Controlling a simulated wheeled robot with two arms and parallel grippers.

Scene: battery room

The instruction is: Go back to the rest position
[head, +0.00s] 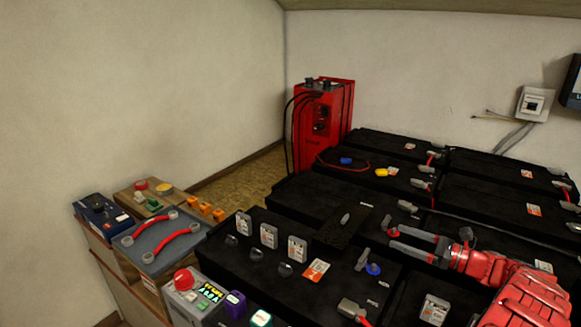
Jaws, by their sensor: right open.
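My right gripper (397,237) reaches in from the lower right on a red arm. Its two grey fingers point left, apart and with nothing seen between them. It is over the black battery blocks (310,205), near a terminal with a blue cap (373,268). Whether it touches anything there cannot be told. My left gripper does not show.
A red charger cabinet (323,120) with black cables stands at the back. At left, a bench holds a grey tray (150,245) with red cables and a control box (190,295). A wall box (534,104) hangs at right. Floor shows behind the bench.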

